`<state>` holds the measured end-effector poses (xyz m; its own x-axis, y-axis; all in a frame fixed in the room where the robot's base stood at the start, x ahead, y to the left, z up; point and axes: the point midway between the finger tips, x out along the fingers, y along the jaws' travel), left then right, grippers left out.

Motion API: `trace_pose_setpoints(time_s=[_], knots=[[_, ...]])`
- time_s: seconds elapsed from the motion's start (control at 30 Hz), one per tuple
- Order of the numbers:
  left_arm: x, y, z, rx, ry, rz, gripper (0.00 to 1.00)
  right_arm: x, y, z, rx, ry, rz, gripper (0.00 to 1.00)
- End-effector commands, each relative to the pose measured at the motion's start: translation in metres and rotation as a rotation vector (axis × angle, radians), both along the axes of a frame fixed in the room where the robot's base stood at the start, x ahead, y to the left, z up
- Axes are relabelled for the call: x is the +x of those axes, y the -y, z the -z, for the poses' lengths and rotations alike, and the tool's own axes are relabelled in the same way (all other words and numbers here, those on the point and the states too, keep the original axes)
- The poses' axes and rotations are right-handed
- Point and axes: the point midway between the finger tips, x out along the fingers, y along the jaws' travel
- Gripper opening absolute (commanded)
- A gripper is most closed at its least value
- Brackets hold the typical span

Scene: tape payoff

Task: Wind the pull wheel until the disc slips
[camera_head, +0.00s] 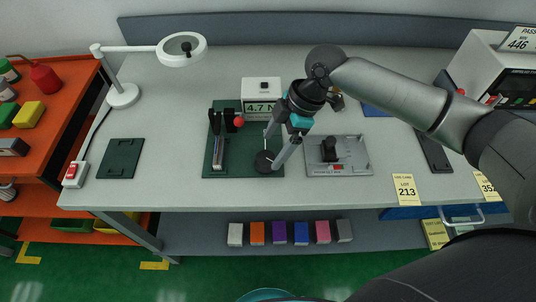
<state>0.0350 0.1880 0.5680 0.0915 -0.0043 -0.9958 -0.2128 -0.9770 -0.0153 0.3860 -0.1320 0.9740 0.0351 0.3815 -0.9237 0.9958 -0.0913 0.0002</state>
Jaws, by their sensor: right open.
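A dark green fixture plate (240,170) lies mid-table. A round black wheel (263,162) sits at its front right; I cannot tell if this is the pull wheel or the disc. A red ball (239,122) and black upright parts (214,121) stand at its back left, above a pale slotted strip (218,153). A white meter (261,100) behind reads 4.7 N. My right gripper (277,145) is open, its fingers pointing down over the wheel's back right. I cannot tell if they touch it. My left gripper is not in view.
A grey plate with a black block (328,149) lies just right of the fixture. A dark green mat (121,158) and a lamp (123,96) are at left. A white instrument (492,69) stands at right. The table front between mat and fixture is clear.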

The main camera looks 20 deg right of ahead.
Motion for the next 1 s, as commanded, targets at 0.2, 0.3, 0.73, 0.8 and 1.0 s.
trace_pose_setpoints(time_s=[0.2, 0.3, 0.73, 0.8, 1.0], knots=[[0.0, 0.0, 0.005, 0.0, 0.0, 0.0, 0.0, 0.001, -0.012, 0.03, -0.001, -0.001, 0.0, 0.92], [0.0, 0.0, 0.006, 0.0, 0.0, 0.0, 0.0, 0.001, -0.015, 0.036, 0.0, 0.0, 0.0, 0.92], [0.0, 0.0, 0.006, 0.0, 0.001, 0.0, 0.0, 0.001, -0.016, 0.039, -0.001, 0.0, 0.0, 0.81], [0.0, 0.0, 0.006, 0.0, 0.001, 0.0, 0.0, 0.001, -0.016, 0.038, -0.001, 0.0, 0.0, 0.73], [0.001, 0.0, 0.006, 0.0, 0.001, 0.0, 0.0, 0.001, -0.015, 0.038, -0.001, 0.0, 0.0, 0.51]])
